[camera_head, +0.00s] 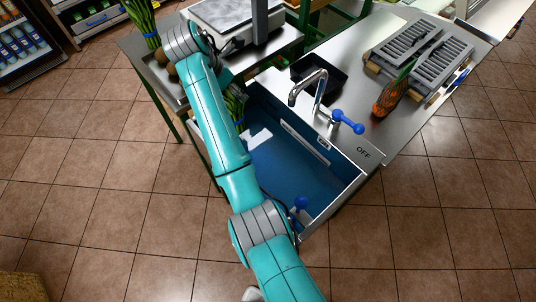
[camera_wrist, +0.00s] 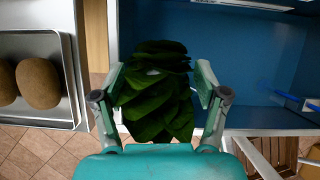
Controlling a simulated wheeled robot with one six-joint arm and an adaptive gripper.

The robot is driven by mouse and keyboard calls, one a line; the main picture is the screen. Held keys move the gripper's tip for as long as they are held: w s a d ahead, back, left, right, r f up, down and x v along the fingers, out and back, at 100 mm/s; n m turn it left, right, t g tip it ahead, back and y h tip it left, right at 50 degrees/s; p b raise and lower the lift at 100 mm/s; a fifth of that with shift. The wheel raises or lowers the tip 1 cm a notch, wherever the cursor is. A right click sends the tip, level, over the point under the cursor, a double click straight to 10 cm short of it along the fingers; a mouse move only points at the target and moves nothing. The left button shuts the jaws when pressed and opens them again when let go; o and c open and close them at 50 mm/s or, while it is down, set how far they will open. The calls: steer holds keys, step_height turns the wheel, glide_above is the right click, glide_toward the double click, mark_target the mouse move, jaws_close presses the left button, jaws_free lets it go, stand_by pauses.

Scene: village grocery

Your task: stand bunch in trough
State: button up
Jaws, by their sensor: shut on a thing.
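My gripper (camera_wrist: 160,80) is shut on a bunch (camera_wrist: 155,95) of dark green leaves, with a finger on each side of it. In the head view the bunch (camera_head: 236,103) shows partly behind my arm, at the left end of the trough. The trough (camera_head: 290,172) is a blue-lined metal basin with a tap above it. In the wrist view the trough's blue inside (camera_wrist: 240,45) lies behind and right of the bunch. The lower end of the bunch is hidden, so I cannot tell whether it touches the trough floor.
A curved tap (camera_head: 317,92) and a blue handle (camera_head: 346,122) rise at the trough's back edge. A tray (camera_wrist: 65,85) with brown round items lies left. Another green bunch (camera_head: 145,22) stands at upper left.

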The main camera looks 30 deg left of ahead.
mark_target(237, 116)
step_height(237, 116, down, 12)
steer(key=shift+s+r, duration=0.1)
stand_by(0.5)
steer(key=shift+f, duration=0.2)
steer(key=o, duration=1.8)
steer(key=shift+r, duration=0.1)
steer(key=v, duration=1.2)
steer(key=shift+r, duration=0.1)
